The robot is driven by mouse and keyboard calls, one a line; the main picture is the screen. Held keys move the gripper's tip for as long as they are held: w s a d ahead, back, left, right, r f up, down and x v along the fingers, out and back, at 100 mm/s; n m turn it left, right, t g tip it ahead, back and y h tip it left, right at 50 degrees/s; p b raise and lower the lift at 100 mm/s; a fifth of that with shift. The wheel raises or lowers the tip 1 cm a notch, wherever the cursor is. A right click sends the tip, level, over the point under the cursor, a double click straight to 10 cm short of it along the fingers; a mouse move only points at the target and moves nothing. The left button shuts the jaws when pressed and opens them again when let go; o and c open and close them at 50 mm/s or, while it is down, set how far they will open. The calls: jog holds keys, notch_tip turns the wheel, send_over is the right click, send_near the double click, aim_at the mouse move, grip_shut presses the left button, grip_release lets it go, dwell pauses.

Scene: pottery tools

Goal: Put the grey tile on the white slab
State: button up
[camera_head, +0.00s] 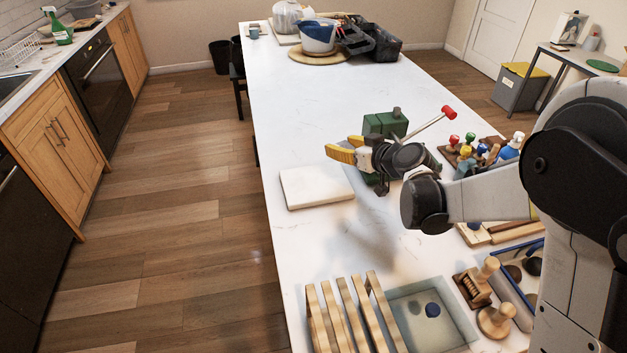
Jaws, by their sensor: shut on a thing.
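The white slab (317,187) lies flat on the white table, left of centre. My gripper (348,149), with yellow fingertips, is above the table just beyond the slab's far right corner, pointing left. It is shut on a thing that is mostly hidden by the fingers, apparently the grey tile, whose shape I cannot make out. No grey tile shows clearly elsewhere. The slab's top looks bare.
A green device (385,125) with a red-knobbed lever stands close behind my gripper. Several coloured-top tools (466,150) stand to the right. A wooden rack (345,318) and a grey tray (440,328) are at the front. The table's far middle is clear.

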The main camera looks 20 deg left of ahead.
aim_at(315, 171)
jog(key=shift+n+g+y, duration=0.3)
jog(key=shift+n+y, duration=0.1)
jog(key=a+f, duration=0.1)
jog(key=f, duration=0.1)
jog(key=a+f+b, duration=0.1)
jog(key=a+f, duration=0.1)
jog(key=a+f+b, duration=0.1)
jog(key=f, duration=0.2)
jog(key=shift+s+a, duration=0.15)
jog(key=shift+a, duration=0.15)
jog(key=shift+f+b, duration=0.7)
jog(key=shift+f, duration=1.1)
jog(key=shift+f, duration=0.2)
jog(key=o, duration=1.2)
jog(key=shift+c, duration=0.2)
jog(key=shift+r, duration=0.15)
